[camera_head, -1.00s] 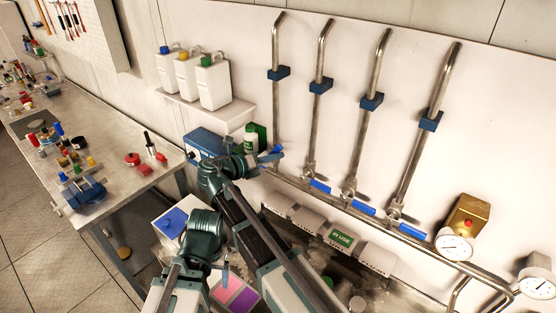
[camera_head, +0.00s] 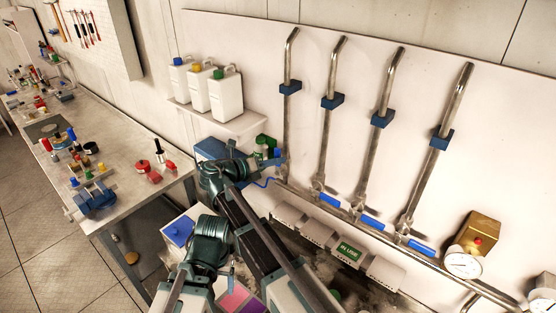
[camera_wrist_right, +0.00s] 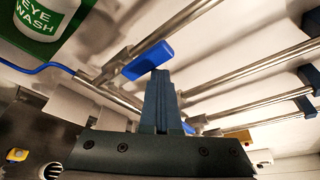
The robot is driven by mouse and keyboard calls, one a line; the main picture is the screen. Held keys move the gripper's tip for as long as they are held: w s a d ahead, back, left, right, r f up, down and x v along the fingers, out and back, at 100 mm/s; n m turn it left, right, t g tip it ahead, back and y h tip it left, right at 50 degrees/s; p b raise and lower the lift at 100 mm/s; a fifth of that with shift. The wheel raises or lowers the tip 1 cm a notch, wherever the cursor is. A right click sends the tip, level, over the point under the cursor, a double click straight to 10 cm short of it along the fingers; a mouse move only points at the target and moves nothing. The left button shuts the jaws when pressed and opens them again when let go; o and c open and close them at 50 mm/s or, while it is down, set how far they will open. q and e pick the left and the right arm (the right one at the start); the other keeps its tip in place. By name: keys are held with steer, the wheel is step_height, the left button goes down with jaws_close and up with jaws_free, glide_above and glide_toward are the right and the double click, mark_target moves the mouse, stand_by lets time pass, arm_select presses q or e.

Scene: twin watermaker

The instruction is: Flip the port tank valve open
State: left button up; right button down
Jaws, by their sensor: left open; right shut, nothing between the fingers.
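Several steel pipes run down the wall, each with a blue lever at its foot. The lever on the leftmost pipe (camera_head: 277,155) stands out from the pipe, unlike the other levers, which lie along the lower pipe. It also shows large in the right wrist view (camera_wrist_right: 148,60). My right gripper (camera_head: 268,161) is beside that lever. In the right wrist view its fingers (camera_wrist_right: 160,88) are shut and empty, with tips just below the lever; I cannot tell whether they touch. My left gripper (camera_head: 232,280) is low in front, open, small and partly hidden, away from the valves.
A green-and-white eye wash bottle (camera_wrist_right: 45,15) is close to the left of the right gripper. A blue hose (camera_wrist_right: 45,68) runs beneath it. White jugs (camera_head: 227,95) stand on a shelf (camera_head: 215,120). A brass gauge box (camera_head: 477,238) is at right. A cluttered bench (camera_head: 120,190) is at left.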

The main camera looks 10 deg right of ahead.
arm_select(q)
steer(key=shift+r, duration=0.1)
arm_select(e)
steer(key=shift+w+a+r, duration=0.1)
steer(key=shift+w+r, duration=0.15)
